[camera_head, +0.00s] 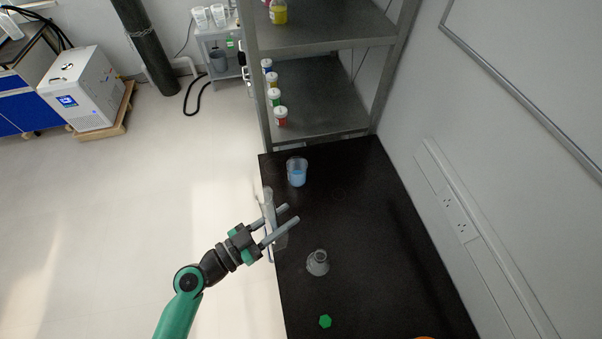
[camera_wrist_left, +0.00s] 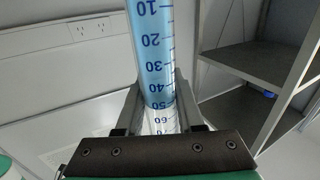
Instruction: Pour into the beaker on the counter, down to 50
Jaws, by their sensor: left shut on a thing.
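My left gripper (camera_head: 294,214) is shut on a clear graduated cylinder (camera_head: 268,212) at the left edge of the black counter. In the left wrist view the cylinder (camera_wrist_left: 153,50) stands between my fingers. Blue liquid fills the part by marks 10 to 50 and ends near the 50 mark, with clear glass by 60 and 70. Its ends are out of that view. The beaker (camera_head: 297,178), holding light blue liquid, stands on the counter's far part, beyond my gripper and apart from it. My right gripper is not in view.
A clear conical flask (camera_head: 317,265) stands on the black counter (camera_head: 365,240), nearer than the beaker. A green hexagonal piece (camera_head: 325,321) lies in front of it. A metal shelf (camera_head: 318,105) with several small capped bottles is beyond the counter. The counter's right side is mostly clear.

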